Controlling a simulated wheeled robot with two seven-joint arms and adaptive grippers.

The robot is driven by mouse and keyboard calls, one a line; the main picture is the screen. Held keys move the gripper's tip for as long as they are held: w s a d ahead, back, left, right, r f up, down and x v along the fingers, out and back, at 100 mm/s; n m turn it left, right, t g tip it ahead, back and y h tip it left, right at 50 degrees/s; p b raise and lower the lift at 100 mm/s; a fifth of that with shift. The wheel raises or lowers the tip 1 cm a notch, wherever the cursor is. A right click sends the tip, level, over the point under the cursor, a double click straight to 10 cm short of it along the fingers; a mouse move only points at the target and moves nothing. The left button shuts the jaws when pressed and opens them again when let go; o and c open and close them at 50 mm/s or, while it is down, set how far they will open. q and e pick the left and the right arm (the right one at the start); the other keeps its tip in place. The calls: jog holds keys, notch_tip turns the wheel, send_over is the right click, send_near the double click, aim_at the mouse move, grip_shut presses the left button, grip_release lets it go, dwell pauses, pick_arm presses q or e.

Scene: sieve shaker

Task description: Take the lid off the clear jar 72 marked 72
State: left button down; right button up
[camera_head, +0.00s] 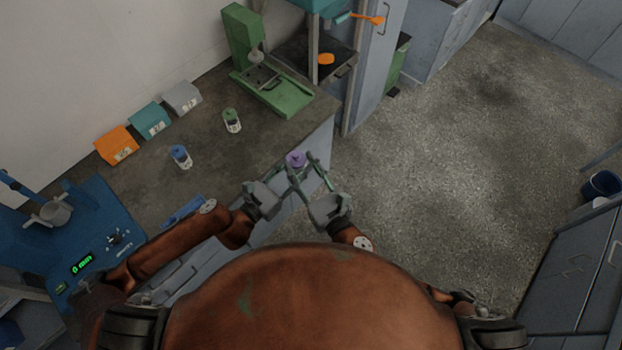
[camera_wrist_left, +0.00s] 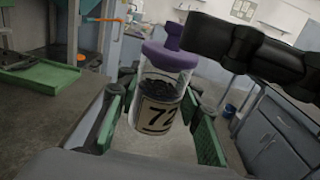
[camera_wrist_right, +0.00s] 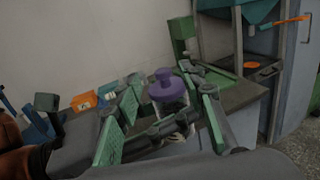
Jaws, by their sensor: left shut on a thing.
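The clear jar 72 (camera_wrist_left: 158,108) has dark grains inside, a label reading 72 and a purple lid (camera_wrist_left: 170,50) with a knob. The lid is on the jar and also shows in the head view (camera_head: 296,159). My left gripper (camera_wrist_left: 160,125) is shut on the jar's body and holds it upright or slightly tilted, off the counter by its front edge. My right gripper (camera_wrist_right: 165,110) is open, its fingers spread on either side of the purple lid (camera_wrist_right: 166,88) with gaps. A dark part of it shows close beside the knob in the left wrist view.
On the counter (camera_head: 190,205) stand a blue-lidded jar (camera_head: 180,156), a green-lidded jar (camera_head: 231,120) and orange, teal and grey boxes (camera_head: 150,120). A green press (camera_head: 262,75) is at the back, a blue machine (camera_head: 85,240) at left. Floor at right is open.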

aim_at(295, 154)
jog(key=shift+x, duration=2.15)
grip_shut()
jog(key=shift+r, duration=0.15)
jog(key=shift+r, duration=0.95)
